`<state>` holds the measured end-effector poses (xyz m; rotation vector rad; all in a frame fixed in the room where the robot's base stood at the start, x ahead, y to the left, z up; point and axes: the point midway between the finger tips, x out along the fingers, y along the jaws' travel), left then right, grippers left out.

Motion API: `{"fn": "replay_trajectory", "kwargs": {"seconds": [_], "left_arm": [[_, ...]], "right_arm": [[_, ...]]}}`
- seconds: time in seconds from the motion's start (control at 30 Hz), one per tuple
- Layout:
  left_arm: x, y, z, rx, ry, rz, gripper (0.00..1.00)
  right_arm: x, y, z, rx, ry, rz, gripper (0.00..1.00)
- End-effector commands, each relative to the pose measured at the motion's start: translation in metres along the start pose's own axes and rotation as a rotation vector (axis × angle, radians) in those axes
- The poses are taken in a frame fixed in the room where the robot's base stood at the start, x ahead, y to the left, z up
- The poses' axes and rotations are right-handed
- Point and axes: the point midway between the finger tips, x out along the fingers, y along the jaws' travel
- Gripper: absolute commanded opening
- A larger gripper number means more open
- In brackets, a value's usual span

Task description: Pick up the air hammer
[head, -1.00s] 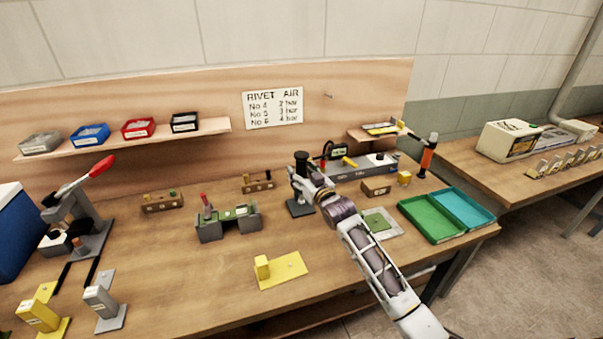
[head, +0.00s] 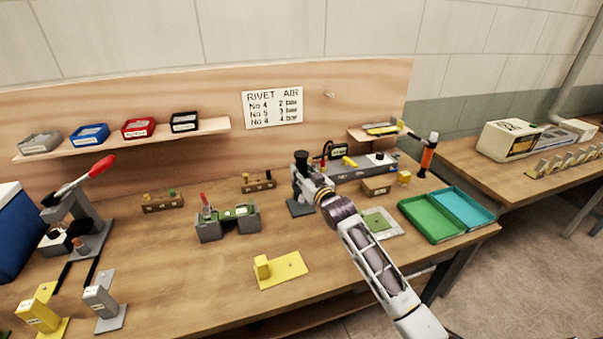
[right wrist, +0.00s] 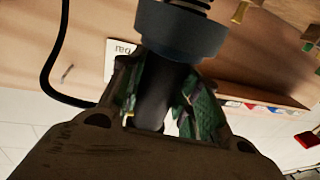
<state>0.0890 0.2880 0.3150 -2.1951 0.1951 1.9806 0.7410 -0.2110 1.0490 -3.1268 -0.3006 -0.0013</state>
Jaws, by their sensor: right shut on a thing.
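The air hammer (head: 302,159) appears as a dark upright tool at the back middle of the bench, above a small dark grey base (head: 299,208). My right gripper (head: 304,183) is around it. In the right wrist view, the green-padded fingers of my right gripper (right wrist: 160,105) are shut on the hammer's dark cylindrical body, with its grey-blue collar (right wrist: 180,35) beyond them. I cannot tell whether the hammer is clear of its base. My left gripper is out of view.
A grey unit (head: 350,173) with a gauge stands behind to the right, near a wooden block (head: 378,186). A green tray (head: 428,219) lies at the right. A grey fixture (head: 228,224) is left of the gripper, and a yellow plate (head: 282,270) lies in front.

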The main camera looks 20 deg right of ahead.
Motion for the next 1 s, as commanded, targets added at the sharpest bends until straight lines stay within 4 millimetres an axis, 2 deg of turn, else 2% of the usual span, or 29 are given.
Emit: {"fn": "replay_trajectory", "kwargs": {"seconds": [0.27,0.47,1.0], "left_arm": [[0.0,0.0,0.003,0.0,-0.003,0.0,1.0],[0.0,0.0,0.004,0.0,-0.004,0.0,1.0],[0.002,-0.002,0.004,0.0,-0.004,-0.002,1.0]], "right_arm": [[0.0,0.0,-0.009,-0.001,0.007,0.0,0.04],[0.0,0.0,-0.025,-0.001,0.009,0.0,0.04],[0.0,0.0,-0.099,-0.001,0.009,0.0,0.04]]}}
